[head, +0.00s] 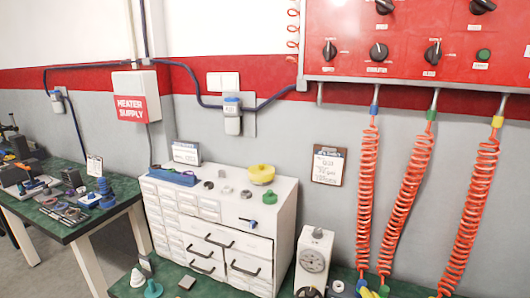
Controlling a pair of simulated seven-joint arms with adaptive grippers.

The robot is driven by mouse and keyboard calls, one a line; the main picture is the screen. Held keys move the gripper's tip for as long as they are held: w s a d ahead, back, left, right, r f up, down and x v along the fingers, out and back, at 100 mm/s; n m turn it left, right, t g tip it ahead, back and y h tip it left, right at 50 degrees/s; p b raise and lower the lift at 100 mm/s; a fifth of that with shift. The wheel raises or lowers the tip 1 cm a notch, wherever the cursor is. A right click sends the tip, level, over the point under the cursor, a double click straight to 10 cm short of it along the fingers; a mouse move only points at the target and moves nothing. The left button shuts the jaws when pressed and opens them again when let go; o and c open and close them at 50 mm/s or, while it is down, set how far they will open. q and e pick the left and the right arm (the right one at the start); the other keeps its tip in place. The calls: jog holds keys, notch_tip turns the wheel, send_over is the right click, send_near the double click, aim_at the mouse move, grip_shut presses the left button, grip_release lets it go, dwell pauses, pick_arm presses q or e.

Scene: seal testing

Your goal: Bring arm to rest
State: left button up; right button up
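Neither of my grippers shows in the head view, and no part of my arms can be made out. The view takes in a workshop wall, a red control panel (420,45) and a white drawer cabinet (225,222) on a green bench.
Orange coiled hoses (368,190) hang from the panel to the bench at the right. A white gauge box (314,258) stands beside the cabinet. A yellow part (262,174) sits on the cabinet. A cluttered green table (112,210) stands at the left.

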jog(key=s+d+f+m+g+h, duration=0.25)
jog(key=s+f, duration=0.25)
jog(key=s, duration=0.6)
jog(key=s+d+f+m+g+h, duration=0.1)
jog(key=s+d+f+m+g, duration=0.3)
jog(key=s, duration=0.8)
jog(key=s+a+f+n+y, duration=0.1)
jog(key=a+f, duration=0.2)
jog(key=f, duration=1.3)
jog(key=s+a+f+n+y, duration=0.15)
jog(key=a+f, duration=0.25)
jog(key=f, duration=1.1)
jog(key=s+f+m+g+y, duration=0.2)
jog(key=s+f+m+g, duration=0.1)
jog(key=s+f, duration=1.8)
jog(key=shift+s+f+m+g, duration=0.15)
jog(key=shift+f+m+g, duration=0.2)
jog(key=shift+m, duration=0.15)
